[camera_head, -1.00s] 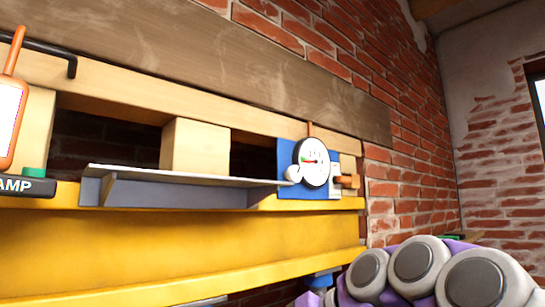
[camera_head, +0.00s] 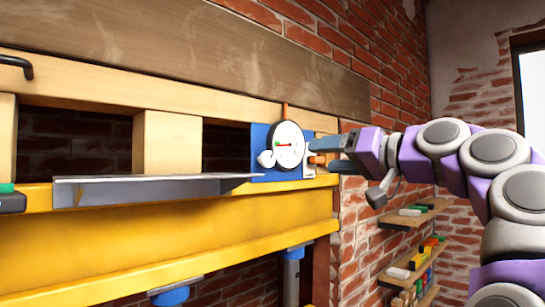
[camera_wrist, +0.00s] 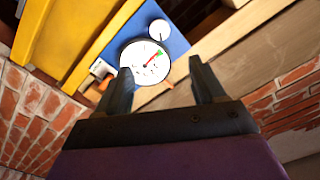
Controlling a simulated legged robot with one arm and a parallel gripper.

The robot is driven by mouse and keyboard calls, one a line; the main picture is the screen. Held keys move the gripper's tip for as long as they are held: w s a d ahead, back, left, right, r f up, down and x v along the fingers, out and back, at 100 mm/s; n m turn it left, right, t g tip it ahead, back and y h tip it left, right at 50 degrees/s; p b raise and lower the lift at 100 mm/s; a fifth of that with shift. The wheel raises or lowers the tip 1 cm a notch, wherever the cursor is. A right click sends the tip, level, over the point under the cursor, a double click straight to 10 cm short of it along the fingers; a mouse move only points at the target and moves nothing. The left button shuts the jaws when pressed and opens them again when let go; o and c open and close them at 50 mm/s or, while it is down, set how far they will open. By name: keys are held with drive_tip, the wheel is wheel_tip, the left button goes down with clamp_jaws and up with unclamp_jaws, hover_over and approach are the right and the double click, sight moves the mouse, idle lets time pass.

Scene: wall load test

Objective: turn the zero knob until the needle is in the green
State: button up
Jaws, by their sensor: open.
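A white round gauge (camera_head: 287,145) with a dark rim sits on a blue plate (camera_head: 259,135) at the right end of the wall rig. In the wrist view the gauge (camera_wrist: 146,62) shows a red needle, its tip close to a small green mark; I cannot tell whether it is inside. A white round knob (camera_head: 266,159) sits at the gauge's lower left; it also shows in the wrist view (camera_wrist: 159,29). My gripper (camera_wrist: 160,70) is open and empty, its fingers pointing towards the gauge. In the head view my gripper (camera_head: 318,149) is right of the gauge; contact is unclear.
An orange piece (camera_head: 317,159) sticks out right of the gauge, near my fingers. A grey metal shelf (camera_head: 150,188) and yellow beam (camera_head: 170,235) run to the left. Wooden shelves (camera_head: 408,228) with small coloured items stand at lower right, under my arm.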

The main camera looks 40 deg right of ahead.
sight(272, 159)
drive_tip(key=w, duration=0.4)
drive_tip(key=w+p, duration=0.1)
drive_tip(key=w, duration=0.4)
drive_tip(key=w+p, duration=0.1)
drive_tip(key=w, duration=0.4)
drive_tip(key=shift+w+a+f, duration=0.1)
drive_tip(key=shift+w+a, duration=0.1)
drive_tip(key=shift+a, duration=0.2)
drive_tip(key=shift+w+a, duration=0.15)
drive_tip(key=shift+w, duration=0.4)
drive_tip(key=shift+c, duration=0.2)
drive_tip(key=c, duration=1)
drive_tip(key=shift+a+m+p, duration=0.15)
drive_tip(key=shift+m+p, duration=0.55)
drive_tip(key=shift+p, duration=0.1)
drive_tip(key=shift+m, duration=0.3)
drive_tip(key=o, duration=1)
drive_tip(key=shift+d, duration=0.3)
